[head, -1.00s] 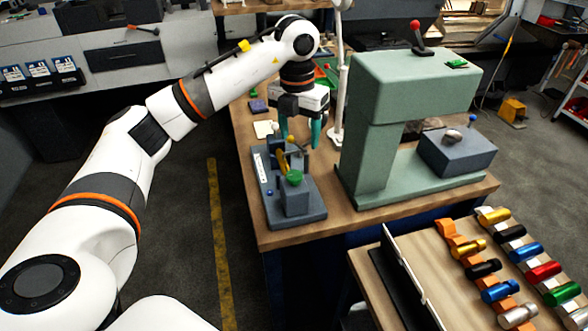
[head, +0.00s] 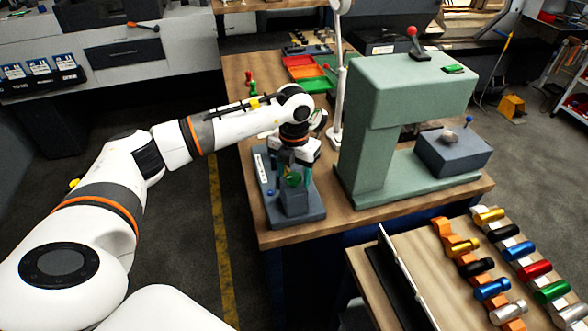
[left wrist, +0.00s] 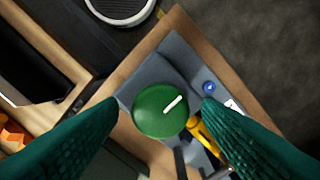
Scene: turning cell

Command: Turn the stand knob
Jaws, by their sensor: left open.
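The stand knob (left wrist: 160,112) is a round green knob with a white line on its top. It sits on the grey stand (head: 313,215) at the near left of the wooden bench, and the knob also shows in the head view (head: 292,179). My left gripper (left wrist: 160,125) is open, with its green fingers pointing down on either side of the knob. The fingers look apart from the knob in the left wrist view. My right gripper is not in view.
A green press (head: 362,130) stands just right of the stand. A white post (head: 338,90) rises behind it. A yellow lever (left wrist: 202,135) and a blue button (left wrist: 209,87) are on the stand beside the knob. A side table with several coloured cylinders (head: 535,268) is at lower right.

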